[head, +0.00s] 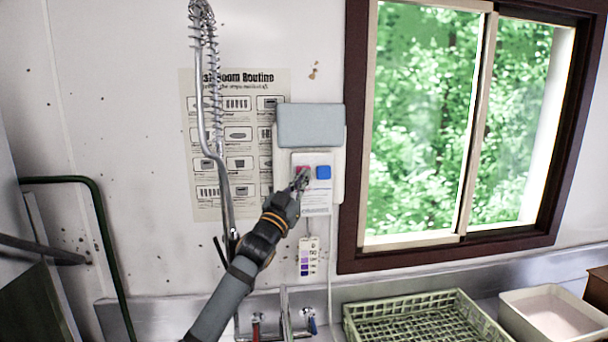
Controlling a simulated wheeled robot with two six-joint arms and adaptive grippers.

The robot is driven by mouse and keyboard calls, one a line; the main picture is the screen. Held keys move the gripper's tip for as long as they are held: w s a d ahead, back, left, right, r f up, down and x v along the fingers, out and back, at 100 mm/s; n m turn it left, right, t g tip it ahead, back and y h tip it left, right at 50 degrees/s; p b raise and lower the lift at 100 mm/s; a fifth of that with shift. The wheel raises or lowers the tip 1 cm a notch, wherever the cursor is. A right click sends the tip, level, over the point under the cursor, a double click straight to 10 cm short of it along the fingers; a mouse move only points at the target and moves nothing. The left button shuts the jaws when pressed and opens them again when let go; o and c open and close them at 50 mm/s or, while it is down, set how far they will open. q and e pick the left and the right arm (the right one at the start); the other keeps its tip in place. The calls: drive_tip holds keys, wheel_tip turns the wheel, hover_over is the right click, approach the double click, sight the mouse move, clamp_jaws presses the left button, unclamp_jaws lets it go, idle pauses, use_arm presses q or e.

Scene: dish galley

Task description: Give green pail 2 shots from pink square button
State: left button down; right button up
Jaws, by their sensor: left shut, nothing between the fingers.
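A pink square button (303,170) shows on the white wall dispenser panel (317,198), partly hidden by my gripper. No green pail is visible in this view. My right gripper is not in view.
A coiled spray hose (217,130) hangs left of the dispenser, in front of a poster (240,200). Below are taps (290,325), a green dish rack (425,318) and a pale tub (552,314). A window (430,130) is at right.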

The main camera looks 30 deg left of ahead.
use_arm(q)
drive_tip(key=shift+w+a, duration=0.15)
drive_tip(key=shift+w, duration=0.1)
idle(0.3)
idle(0.4)
drive_tip(key=shift+s+d+f+b, duration=0.1)
drive_tip(key=shift+s+d+b, duration=0.55)
drive_tip(key=shift+s+b, duration=0.2)
drive_tip(key=shift+w, duration=0.1)
drive_tip(key=shift+w+a, duration=0.15)
drive_tip(key=shift+a, duration=0.05)
